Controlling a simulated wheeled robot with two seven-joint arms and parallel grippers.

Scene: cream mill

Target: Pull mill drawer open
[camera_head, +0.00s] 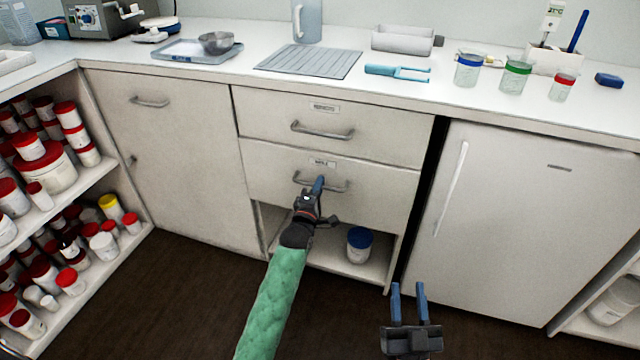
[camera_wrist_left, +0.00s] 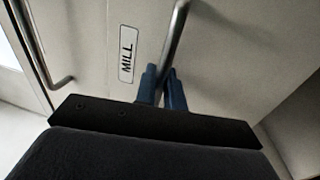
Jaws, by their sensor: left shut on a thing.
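The mill drawer (camera_head: 381,193) is the lower of two drawers in the cabinet. Its front looks flush with the cabinet face. Its label reads MILL in the left wrist view (camera_wrist_left: 127,54). Its metal bar handle (camera_head: 335,187) also shows in the left wrist view (camera_wrist_left: 177,35). My left gripper (camera_head: 318,184) is shut on this handle, with its blue fingers (camera_wrist_left: 163,88) around the bar. My right gripper (camera_head: 408,290) is at the lower right, in front of the cabinet and away from it. Its two blue fingers stand apart with nothing between them.
The upper drawer (camera_head: 385,127) with its own handle is closed above. An open shelf below holds a blue-lidded jar (camera_head: 359,246). A white fridge (camera_head: 515,220) stands to the right. Shelves with red-lidded jars (camera_head: 45,168) are at the left. The dark floor (camera_head: 190,300) is clear.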

